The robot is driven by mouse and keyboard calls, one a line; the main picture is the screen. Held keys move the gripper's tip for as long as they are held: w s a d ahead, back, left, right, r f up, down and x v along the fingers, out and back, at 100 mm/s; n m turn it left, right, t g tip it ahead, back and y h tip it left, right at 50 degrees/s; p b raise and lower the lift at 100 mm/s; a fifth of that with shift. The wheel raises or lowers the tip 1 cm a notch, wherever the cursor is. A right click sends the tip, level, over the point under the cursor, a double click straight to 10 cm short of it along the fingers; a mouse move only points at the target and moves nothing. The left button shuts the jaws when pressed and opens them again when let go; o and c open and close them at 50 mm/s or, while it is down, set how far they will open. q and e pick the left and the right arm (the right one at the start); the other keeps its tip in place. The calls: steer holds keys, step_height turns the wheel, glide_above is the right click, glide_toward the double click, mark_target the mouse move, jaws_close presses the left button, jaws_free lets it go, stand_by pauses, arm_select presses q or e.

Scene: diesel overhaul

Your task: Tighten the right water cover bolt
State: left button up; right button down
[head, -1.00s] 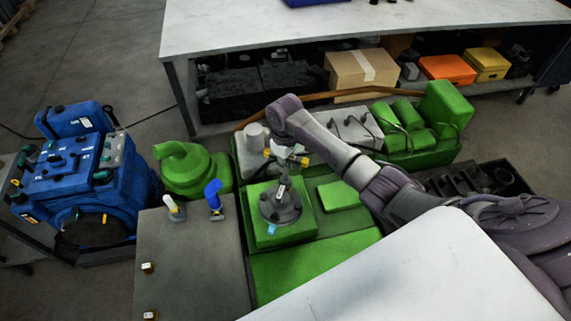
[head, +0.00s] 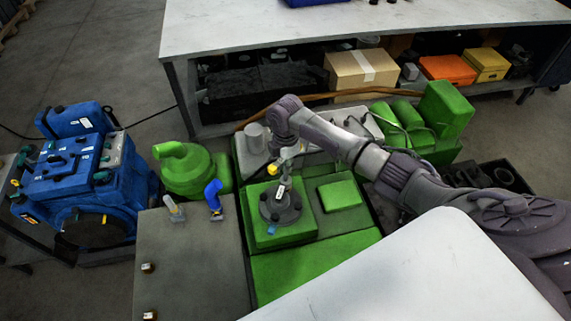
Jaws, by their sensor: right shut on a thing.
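The grey round water cover (head: 281,210) sits on a green block of the engine, with small bolts around its rim. A grey upright piece with a white label rises at its middle. My right gripper (head: 280,173) points down at the back of this upright piece, below my wrist. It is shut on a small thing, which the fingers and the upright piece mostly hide. I cannot tell the right bolt apart from the other parts here. A small blue piece (head: 271,230) shows at the cover's front edge. My left gripper is out of view.
A grey plate (head: 190,260) with a blue-handled piece (head: 213,196) and a pale-handled piece (head: 174,208) lies left of the cover. A green curved housing (head: 188,168) stands behind it. A blue machine (head: 80,180) is at far left, a workbench (head: 250,32) behind.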

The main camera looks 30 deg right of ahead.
steer(key=n, duration=0.4)
steer(key=shift+n, duration=0.3)
steer(key=n+b, duration=0.1)
steer(key=n, duration=0.6)
steer(key=shift+n+b, duration=0.3)
steer(key=shift+b, duration=0.05)
steer(key=n+b, duration=0.1)
steer(key=n, duration=0.3)
steer(key=shift+n, duration=0.6)
steer(key=shift+r, duration=0.1)
steer(key=shift+f, duration=0.2)
